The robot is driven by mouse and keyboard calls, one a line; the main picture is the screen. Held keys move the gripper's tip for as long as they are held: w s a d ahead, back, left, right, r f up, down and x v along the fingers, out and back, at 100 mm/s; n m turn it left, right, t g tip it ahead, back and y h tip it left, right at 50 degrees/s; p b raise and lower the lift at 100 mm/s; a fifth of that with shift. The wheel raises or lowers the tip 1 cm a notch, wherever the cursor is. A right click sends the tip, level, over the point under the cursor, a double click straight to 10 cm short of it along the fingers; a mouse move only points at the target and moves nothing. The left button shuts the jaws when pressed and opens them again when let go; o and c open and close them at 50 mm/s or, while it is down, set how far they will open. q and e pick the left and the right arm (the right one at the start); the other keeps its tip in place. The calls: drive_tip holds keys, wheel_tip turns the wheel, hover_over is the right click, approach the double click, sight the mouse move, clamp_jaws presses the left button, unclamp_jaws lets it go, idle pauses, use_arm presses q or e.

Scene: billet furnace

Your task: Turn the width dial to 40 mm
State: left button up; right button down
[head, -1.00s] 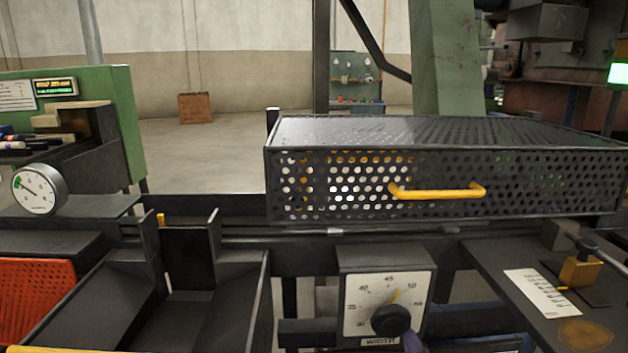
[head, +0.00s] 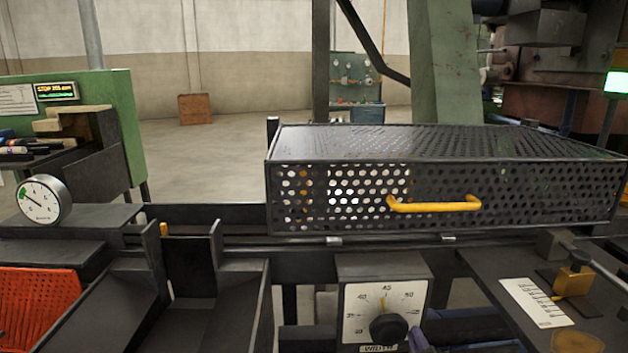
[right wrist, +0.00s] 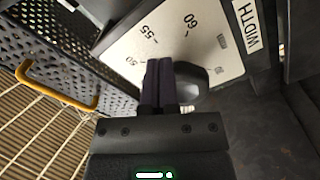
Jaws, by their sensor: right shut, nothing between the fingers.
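The width dial is a white square plate (head: 355,303) with a black round knob (head: 388,328) on a dark box below the mesh cover. Its yellow pointer (head: 383,303) points almost straight up, close to the 45 mark and slightly to its left. My right gripper (head: 416,340) shows only as a dark purple tip at the knob's lower right. In the right wrist view, the right gripper (right wrist: 159,80) has its fingers closed together, with the knob (right wrist: 190,82) right beside them; they seem to touch its side. My left gripper is out of view.
A perforated cover (head: 340,205) with a yellow handle (head: 435,205) stands above the dial. A round gauge (head: 43,199) and an orange perforated panel (head: 38,308) are at left. A scale plate (head: 535,303) with a brass block (head: 573,282) lies at right.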

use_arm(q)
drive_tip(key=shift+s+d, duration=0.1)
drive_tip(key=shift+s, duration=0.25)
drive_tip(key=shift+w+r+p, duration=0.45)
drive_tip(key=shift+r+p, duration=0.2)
use_arm(e)
drive_tip(key=s, duration=0.6)
drive_tip(key=shift+d, duration=0.4)
